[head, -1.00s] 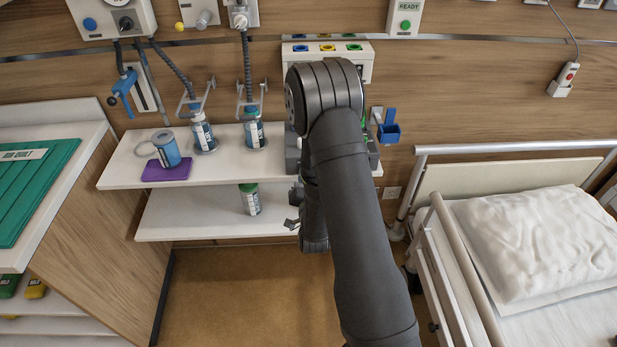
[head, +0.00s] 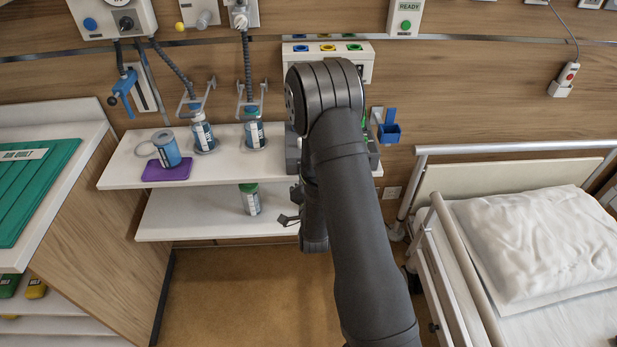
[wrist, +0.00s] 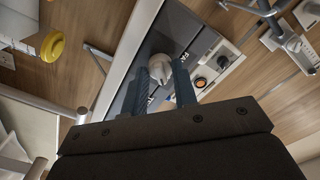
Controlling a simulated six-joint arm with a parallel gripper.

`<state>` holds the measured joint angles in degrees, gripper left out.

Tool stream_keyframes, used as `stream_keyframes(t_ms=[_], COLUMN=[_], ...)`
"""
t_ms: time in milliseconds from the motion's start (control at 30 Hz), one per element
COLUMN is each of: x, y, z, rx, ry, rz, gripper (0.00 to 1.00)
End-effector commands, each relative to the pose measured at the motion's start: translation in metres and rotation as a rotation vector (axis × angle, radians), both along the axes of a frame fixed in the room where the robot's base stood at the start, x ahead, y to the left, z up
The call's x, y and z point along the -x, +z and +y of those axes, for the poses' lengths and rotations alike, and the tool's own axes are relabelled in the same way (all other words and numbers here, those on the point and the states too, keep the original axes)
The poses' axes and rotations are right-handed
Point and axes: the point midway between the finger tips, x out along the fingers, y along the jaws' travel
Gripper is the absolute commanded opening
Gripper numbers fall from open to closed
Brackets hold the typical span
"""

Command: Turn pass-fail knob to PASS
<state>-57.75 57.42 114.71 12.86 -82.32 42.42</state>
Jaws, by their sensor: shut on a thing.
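In the wrist view, a pale grey-white knob (wrist: 161,67) stands on a dark panel (wrist: 199,45) with a light frame. My gripper (wrist: 168,83) has its two fingers on either side of the knob and is shut on it. White lettering shows on the panel beside the fingers, too small and partly covered to read, so I cannot tell the knob's setting. In the head view my arm hides the knob and most of the panel; only a bit of my gripper (head: 289,219) shows left of the arm.
A white shelf unit (head: 120,178) holds bottles, a cup and a purple mat (head: 167,172). A blue holder (head: 389,130) hangs on the wall right of my arm.

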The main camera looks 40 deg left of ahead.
Motion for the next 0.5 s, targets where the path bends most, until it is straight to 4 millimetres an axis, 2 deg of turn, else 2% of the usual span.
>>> stream_keyframes(t_ms=[67,100,167,500], x=[0.0002,0.0002,0.0002,0.0016], y=[-0.0002,-0.0002,-0.0002,-0.0002], z=[-0.0003,-0.0003,-0.0003,-0.0015], rx=[0.002,0.002,0.002,0.001], ry=[0.000,0.000,0.000,0.001], rz=[0.000,0.000,0.000,0.000], gripper=[0.03,0.34,0.46,0.47])
